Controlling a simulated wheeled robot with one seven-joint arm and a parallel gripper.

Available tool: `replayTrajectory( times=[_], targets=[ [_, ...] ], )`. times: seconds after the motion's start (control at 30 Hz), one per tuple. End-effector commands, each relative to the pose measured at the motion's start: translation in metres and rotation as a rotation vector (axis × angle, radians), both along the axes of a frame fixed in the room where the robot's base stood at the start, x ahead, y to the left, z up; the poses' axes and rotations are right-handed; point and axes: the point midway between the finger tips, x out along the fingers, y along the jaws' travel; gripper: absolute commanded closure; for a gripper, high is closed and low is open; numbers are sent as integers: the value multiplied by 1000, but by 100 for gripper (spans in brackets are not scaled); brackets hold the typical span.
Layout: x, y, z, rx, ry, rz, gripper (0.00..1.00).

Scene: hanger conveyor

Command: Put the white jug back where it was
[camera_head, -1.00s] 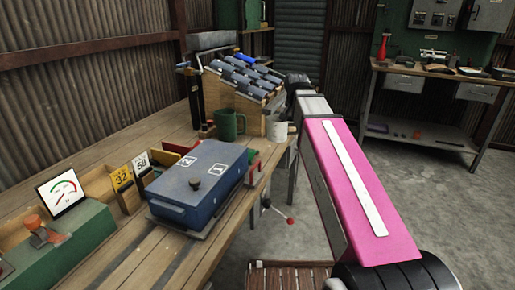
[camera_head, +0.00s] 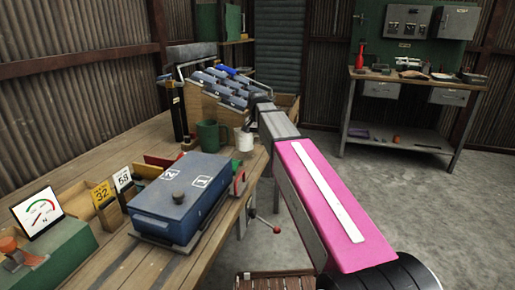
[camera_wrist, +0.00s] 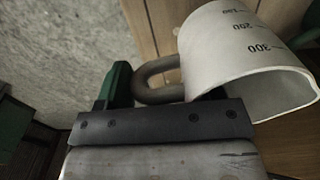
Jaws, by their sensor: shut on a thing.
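The white jug (camera_head: 244,139) is at the right edge of the wooden bench, just right of a green mug (camera_head: 208,134). In the wrist view the white jug (camera_wrist: 235,50) shows dark volume marks and a grey looped handle. My gripper (camera_wrist: 163,98) is shut at this handle, with the jug's body to its right. The exact contact is partly hidden by the gripper's dark front plate. In the head view my arm hides the gripper. I cannot tell whether the jug's base touches the bench.
A wooden rack of dark blue-grey bins (camera_head: 222,88) stands behind the mug and jug. A blue lidded box (camera_head: 172,205) sits nearer on the bench (camera_head: 122,262). A black upright cylinder (camera_head: 179,112) stands left of the mug. Bare floor lies to the right.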

Motion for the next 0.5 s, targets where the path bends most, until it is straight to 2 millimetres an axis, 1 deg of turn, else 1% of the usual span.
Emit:
replayTrajectory(
  times=[0.3, 0.5],
  targets=[
    [-1, 0, -36, -1, 1, 0, 82],
    [-1, 0, -38, 0, 0, 0, 82]
  ],
)
